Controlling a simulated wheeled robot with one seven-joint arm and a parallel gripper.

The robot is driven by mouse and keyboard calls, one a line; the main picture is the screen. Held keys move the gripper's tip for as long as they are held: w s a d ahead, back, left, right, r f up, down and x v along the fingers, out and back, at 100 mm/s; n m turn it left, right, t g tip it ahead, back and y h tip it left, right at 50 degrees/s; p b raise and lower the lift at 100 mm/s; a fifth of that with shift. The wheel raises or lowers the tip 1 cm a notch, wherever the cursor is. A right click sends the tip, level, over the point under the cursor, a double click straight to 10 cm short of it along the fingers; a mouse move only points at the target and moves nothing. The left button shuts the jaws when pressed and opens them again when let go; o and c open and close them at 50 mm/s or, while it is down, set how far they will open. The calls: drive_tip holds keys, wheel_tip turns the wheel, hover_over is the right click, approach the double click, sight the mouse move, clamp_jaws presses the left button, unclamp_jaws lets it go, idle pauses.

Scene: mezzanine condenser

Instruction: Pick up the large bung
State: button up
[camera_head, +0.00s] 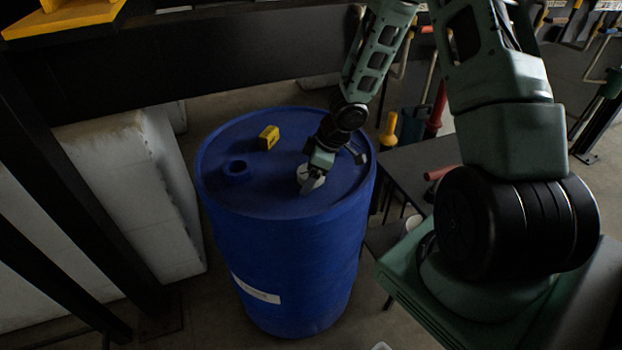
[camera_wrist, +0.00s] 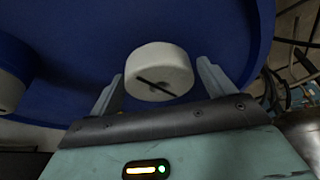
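A white round bung (camera_wrist: 160,72) with a dark slot across its face shows in the wrist view, on the blue drum lid. In the head view, the same white bung (camera_head: 314,181) is partly hidden by my gripper (camera_head: 310,187). My gripper also shows in the wrist view (camera_wrist: 160,76), with one finger on each side of the bung. The fingers are apart, with narrow gaps visible beside the bung. I cannot tell how deep the fingertips reach along its sides.
The blue drum (camera_head: 290,255) stands upright on the floor. A pale wrapped block (camera_head: 125,190) and dark beams stand on the left. A grey table (camera_head: 420,160) is on the right.

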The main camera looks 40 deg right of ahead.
drive_tip(key=c, duration=1)
drive_tip(key=shift+r, duration=0.1)
